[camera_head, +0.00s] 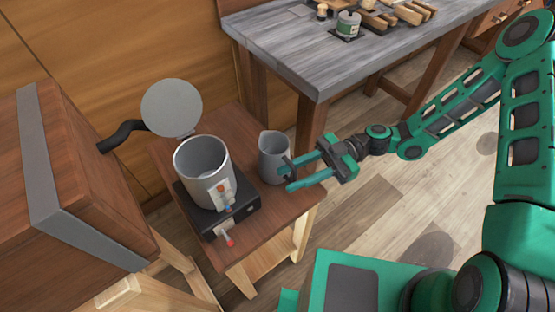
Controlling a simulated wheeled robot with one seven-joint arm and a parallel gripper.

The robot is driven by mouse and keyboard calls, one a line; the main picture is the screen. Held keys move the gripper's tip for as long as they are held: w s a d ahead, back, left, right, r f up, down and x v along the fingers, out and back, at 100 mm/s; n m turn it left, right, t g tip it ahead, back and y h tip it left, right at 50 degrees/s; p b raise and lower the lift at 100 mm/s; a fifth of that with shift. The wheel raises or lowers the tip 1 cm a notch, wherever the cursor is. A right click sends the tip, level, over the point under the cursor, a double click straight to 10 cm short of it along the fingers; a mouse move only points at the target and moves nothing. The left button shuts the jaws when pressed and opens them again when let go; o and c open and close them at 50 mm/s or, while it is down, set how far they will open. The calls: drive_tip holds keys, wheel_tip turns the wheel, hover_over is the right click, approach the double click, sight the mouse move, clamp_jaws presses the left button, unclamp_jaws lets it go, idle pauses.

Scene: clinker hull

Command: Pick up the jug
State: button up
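The jug (272,158) is a grey, open-topped metal vessel. It stands upright on the right part of a small brown wooden table (255,239). My gripper (288,175), with teal fingers, reaches in from the right at the jug's handle side. Its two fingers are spread apart, one near the upper handle and one lower and nearer the camera. The dark handle shows between or just beside the fingertips. I cannot tell whether the fingers touch it.
A larger grey pot (204,172) with its round lid (172,107) raised stands on a black base (240,208) left of the jug. A wooden box (75,190) is at the left. A grey workbench (310,50) with tools stands behind. Open floor (390,200) lies to the right.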

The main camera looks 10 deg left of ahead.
drive_tip(key=shift+c, duration=0.7)
clamp_jaws()
idle(0.6)
